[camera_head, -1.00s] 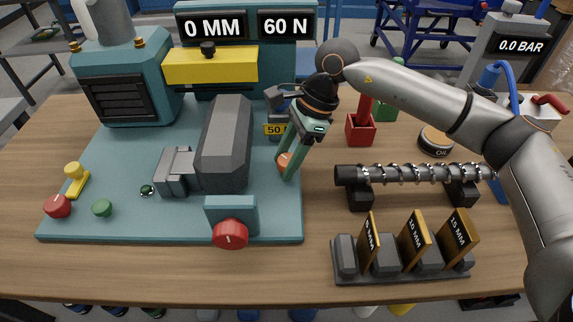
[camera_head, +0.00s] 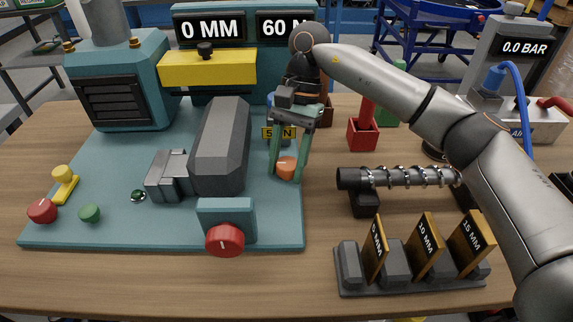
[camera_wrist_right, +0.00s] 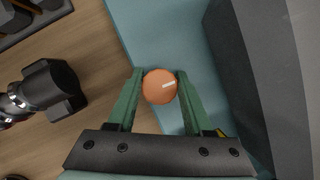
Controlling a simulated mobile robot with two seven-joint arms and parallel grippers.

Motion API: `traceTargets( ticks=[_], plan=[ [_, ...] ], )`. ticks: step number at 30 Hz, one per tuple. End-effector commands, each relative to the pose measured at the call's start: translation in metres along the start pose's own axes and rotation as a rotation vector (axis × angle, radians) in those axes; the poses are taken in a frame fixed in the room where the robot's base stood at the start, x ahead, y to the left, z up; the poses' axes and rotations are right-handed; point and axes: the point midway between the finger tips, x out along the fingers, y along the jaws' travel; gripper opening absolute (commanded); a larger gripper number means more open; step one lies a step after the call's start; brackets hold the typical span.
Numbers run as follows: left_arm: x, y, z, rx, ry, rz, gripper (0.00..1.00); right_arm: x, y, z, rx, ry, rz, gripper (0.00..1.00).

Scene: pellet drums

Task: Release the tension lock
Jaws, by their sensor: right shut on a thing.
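A round orange knob (camera_head: 286,167) with a white mark stands at the right edge of the teal machine base (camera_head: 110,232). It also shows in the right wrist view (camera_wrist_right: 160,87). My right gripper (camera_head: 287,174) points down over it, with its two green fingers on opposite sides of the knob, shut on it. In the wrist view the fingertips (camera_wrist_right: 160,76) touch the knob's sides, and its white mark is tilted slightly. A yellow force label (camera_head: 279,133) is partly hidden behind the gripper. The machine displays read 0 MM (camera_head: 210,29) and 60 N, the latter partly covered by my arm. My left gripper is out of view.
A red knob (camera_head: 225,240) on a teal block is at the base's front. A dark grey block (camera_head: 221,147) stands left of the gripper. A screw on a stand (camera_head: 405,177) and a rack of gauge plates (camera_head: 410,287) lie right. Bare wood (camera_head: 180,280) is in front.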

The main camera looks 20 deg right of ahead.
Motion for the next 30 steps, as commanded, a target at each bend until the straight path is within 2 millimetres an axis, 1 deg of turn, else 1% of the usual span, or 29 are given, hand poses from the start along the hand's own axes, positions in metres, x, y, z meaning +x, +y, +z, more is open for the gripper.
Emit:
traceTargets(
  ticks=[9, 20, 21, 28, 30],
  plan=[
    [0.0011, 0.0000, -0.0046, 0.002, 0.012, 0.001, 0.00, -0.0002, 0.0001, -0.0003, -0.054, 0.002, 0.022, 0.00],
    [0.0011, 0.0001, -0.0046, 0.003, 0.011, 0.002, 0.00, -0.0002, 0.0002, 0.0000, -0.057, 0.002, 0.023, 0.00],
    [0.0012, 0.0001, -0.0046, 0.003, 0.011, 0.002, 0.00, -0.0001, 0.0002, 0.0000, -0.057, 0.002, 0.023, 0.55],
    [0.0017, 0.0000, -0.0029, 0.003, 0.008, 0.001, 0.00, 0.0000, 0.0002, 0.0000, -0.055, 0.001, 0.023, 0.80],
    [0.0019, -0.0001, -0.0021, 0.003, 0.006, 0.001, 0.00, 0.0000, 0.0002, 0.0000, -0.055, 0.001, 0.022, 0.81]
  ],
)
